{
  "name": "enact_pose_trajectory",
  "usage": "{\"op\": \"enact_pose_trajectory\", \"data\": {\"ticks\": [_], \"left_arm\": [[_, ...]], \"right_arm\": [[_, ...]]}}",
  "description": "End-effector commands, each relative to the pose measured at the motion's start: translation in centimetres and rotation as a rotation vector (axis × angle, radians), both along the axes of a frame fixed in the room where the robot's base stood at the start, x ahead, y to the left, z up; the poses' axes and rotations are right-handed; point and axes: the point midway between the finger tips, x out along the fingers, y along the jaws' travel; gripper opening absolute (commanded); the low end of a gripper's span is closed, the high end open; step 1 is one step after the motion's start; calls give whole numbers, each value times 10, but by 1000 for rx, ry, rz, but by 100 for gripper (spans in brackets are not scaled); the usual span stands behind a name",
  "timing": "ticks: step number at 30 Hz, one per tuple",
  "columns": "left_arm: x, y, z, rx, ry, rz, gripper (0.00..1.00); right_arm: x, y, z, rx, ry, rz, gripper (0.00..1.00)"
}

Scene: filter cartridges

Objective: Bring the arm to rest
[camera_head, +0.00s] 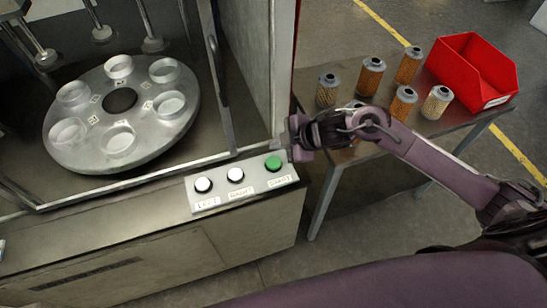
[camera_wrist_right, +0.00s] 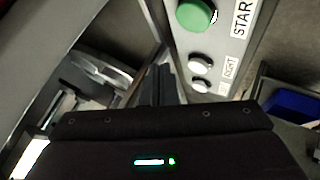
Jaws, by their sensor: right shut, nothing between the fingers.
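My right arm (camera_head: 440,165) reaches in from the right, and its gripper (camera_head: 284,142) is over the machine's front edge, just behind the green button. The right gripper is shut and empty. In the right wrist view its closed dark fingers (camera_wrist_right: 163,85) point toward the machine. The control panel (camera_head: 216,197) has a green button (camera_head: 273,163) and two white buttons, the middle one (camera_head: 235,174) and the left one (camera_head: 203,185). The green button also shows in the wrist view (camera_wrist_right: 195,14), apart from the fingers. My left gripper is not in view.
The machine's open bay holds a round metal turntable (camera_head: 120,98) with several cups. A metal side table (camera_head: 345,152) stands at the right under my arm, with several filter cartridges (camera_head: 371,77) and a red bin (camera_head: 470,72). A blue container (camera_wrist_right: 292,108) shows in the wrist view.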

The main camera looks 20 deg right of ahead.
Motion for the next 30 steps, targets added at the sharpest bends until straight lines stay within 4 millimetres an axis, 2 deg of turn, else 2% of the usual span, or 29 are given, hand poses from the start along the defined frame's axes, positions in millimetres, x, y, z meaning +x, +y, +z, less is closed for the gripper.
{"op": "enact_pose_trajectory", "data": {"ticks": [17,20,23,26,28,30], "left_arm": [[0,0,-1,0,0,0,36],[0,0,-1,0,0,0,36],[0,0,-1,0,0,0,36],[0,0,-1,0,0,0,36],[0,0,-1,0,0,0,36],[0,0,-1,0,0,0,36]], "right_arm": [[0,0,-1,0,0,0,0],[-3,8,-1,10,-6,-13,0],[-11,31,1,40,-21,-80,0],[-25,52,10,88,-20,-242,0],[-39,52,17,121,15,-403,0],[-54,44,21,140,67,-548,0]]}}
